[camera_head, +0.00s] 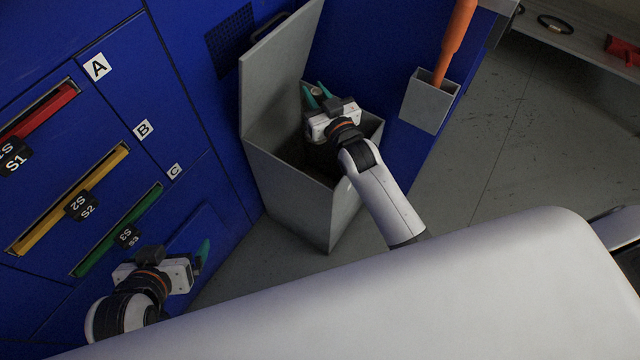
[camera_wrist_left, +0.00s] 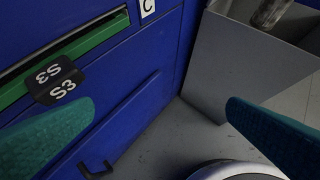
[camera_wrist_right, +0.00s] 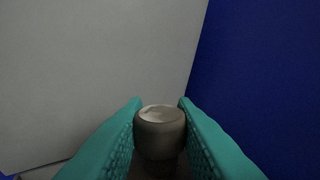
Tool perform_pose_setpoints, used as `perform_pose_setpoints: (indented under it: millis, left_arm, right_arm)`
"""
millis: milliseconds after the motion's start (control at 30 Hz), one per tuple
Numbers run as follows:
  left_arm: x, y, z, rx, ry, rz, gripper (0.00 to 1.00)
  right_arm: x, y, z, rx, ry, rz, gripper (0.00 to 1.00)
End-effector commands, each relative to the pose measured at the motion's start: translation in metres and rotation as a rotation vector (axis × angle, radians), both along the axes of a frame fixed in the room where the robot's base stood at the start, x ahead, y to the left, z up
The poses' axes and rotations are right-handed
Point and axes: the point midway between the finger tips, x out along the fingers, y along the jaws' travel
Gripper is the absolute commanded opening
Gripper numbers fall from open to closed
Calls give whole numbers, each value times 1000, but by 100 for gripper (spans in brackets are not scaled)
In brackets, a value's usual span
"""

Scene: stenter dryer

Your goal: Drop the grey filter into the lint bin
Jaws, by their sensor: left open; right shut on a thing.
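The lint bin (camera_head: 290,195) is a tall grey box with its lid (camera_head: 280,75) raised, against the blue machine. My right gripper (camera_head: 318,92) is over the bin's opening, shut on the rounded end of a grey-brown cylindrical thing (camera_wrist_right: 160,128), which I take for the grey filter. A mottled grey cylinder end (camera_wrist_left: 268,12), which seems to be the same thing, shows above the bin in the left wrist view; the rest is hidden. My left gripper (camera_head: 203,255) is open and empty, low by the machine front. The bin's inside is dark.
Red S1 (camera_head: 40,110), yellow S2 (camera_head: 50,215) and green S3 (camera_head: 120,228) handles sit in the machine front at left. A grey holder (camera_head: 428,103) with an orange-handled tool (camera_head: 456,40) is right of the bin. Floor (camera_head: 500,150) to the right is clear.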

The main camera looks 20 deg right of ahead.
Motion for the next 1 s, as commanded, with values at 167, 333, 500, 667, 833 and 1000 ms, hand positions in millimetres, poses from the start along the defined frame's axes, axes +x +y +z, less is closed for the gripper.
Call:
perform_pose_setpoints:
  millis: [167,333,500,667,833,1000]
  left_arm:
    - [19,-7,12,-28,-127,-9,96]
    - [29,-11,21,-46,-206,-15,96]
    - [33,-13,26,-54,-238,-17,96]
    - [33,-13,27,-55,-242,-17,96]
    - [33,-13,27,-54,-241,-18,96]
    - [33,-13,26,-53,-240,-18,96]
  right_arm:
    - [0,0,-6,0,-2,0,0]
    - [0,0,-8,0,-2,0,0]
    - [0,0,-9,0,-2,0,0]
    - [0,0,-8,0,-2,0,0]
    - [0,0,-8,0,-2,0,36]
    - [0,0,-9,0,-1,0,50]
